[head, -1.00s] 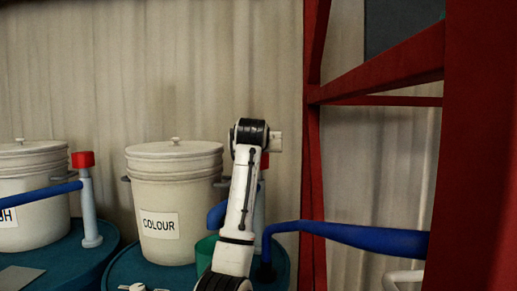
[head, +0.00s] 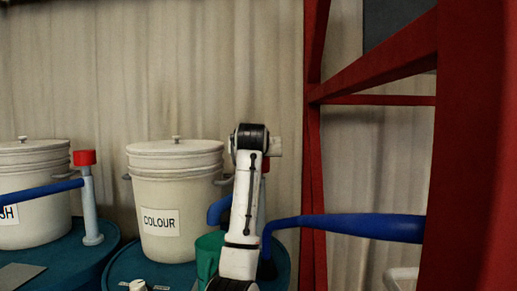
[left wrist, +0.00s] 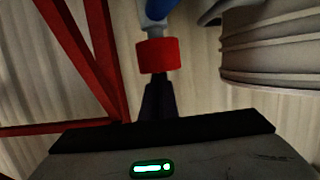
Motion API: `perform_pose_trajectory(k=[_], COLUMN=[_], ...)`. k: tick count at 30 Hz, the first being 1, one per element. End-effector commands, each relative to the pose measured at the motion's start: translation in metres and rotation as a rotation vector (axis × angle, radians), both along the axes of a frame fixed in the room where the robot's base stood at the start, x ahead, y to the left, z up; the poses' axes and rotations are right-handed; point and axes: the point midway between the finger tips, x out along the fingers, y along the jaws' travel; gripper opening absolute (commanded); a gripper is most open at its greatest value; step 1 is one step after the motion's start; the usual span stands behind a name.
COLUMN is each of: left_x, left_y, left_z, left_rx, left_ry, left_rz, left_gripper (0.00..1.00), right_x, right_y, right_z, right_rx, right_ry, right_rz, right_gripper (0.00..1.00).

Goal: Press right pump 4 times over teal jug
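The right pump stands on a blue drum behind my left arm in the head view. Its red cap (head: 265,163) and blue spout (head: 219,211) show at the arm's sides. The teal jug (head: 207,256) stands below the spout, partly hidden by the arm. In the left wrist view the red cap (left wrist: 158,55) is just beyond the tips of my left gripper (left wrist: 158,88). Its dark fingers look closed together, with nothing between them. I cannot tell whether they touch the cap. My right gripper is not in view.
A white COLOUR bucket (head: 176,200) stands left of the jug. Another red-capped pump (head: 88,198) and bucket (head: 30,190) are further left. A red frame (head: 315,150) and a blue pipe (head: 350,226) lie to the right.

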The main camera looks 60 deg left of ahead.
Motion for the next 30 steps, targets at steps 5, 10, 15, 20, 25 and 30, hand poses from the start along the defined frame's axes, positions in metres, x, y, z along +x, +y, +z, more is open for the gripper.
perform_pose_trajectory(k=[5, 10, 15, 20, 25, 30], left_x=[-0.009, -0.033, -0.049, -0.056, -0.058, -0.058], left_y=[-0.017, -0.048, -0.069, -0.078, -0.080, -0.080], left_z=[0.028, 0.039, 0.047, 0.050, 0.051, 0.051], left_rx=[0.006, 0.007, 0.008, 0.007, 0.006, 0.007], left_ry=[-0.009, -0.010, -0.009, -0.009, -0.007, -0.007], left_rz=[-0.004, -0.004, -0.002, -0.003, -0.003, -0.003], left_gripper=[0.00, 0.00, 0.00, 0.00, 0.00, 0.00], right_x=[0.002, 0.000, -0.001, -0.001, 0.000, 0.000], right_y=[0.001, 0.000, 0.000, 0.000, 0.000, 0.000], right_z=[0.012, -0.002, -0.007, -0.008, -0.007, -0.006], right_rx=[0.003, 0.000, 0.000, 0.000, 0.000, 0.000], right_ry=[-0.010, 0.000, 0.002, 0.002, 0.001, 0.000], right_rz=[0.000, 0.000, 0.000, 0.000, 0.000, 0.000], right_gripper=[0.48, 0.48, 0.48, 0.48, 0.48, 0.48])
